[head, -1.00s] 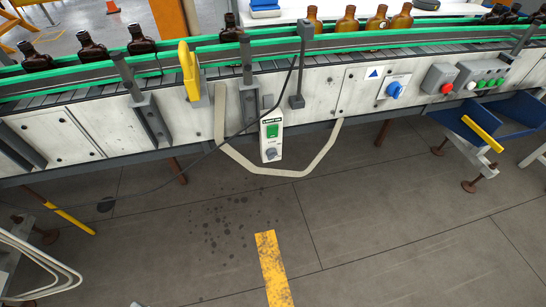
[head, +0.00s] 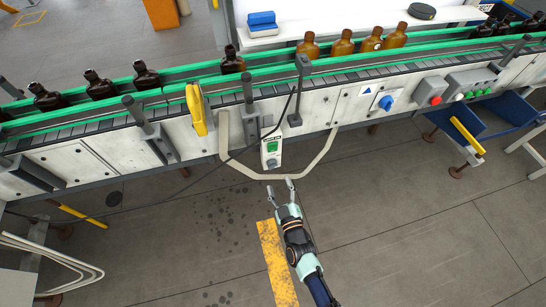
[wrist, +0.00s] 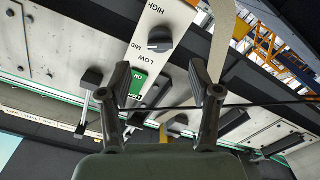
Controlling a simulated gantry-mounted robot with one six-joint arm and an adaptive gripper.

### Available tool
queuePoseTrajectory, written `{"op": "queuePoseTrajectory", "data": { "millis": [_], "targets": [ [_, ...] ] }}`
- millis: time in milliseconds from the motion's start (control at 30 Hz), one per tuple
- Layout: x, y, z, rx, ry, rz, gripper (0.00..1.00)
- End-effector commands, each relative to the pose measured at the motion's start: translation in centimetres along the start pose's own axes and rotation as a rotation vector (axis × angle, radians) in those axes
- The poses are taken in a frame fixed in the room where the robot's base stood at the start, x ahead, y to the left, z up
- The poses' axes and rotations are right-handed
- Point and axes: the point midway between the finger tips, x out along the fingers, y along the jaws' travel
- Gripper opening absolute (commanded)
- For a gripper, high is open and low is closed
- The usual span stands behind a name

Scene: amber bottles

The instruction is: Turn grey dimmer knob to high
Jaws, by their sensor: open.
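The grey dimmer knob (head: 272,162) sits low on a white control box (head: 264,152) hung on the conveyor's front side. My gripper (head: 280,186) is open and empty, just below and in front of the box, apart from the knob. In the wrist view its two fingers (wrist: 158,78) stand wide apart.
A black cable (head: 225,160) hangs across the conveyor front beside the box. A beige hose (head: 318,165) loops under it. A yellow handle (head: 196,110) is at left, a blue rotary switch (head: 386,102) and red button (head: 435,100) at right. Amber bottles (head: 343,43) stand above.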

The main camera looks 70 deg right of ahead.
Motion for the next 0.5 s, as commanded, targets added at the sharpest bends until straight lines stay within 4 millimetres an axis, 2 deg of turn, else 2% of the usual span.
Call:
{"op": "queuePoseTrajectory", "data": {
  "millis": [167, 500],
  "targets": [
    [0.5, 0.0, 0.2, -0.003, 0.003, 0.007, 0.63],
    [6.5, -0.1, 0.3, -0.001, 0.004, 0.006, 0.63]
  ]
}}
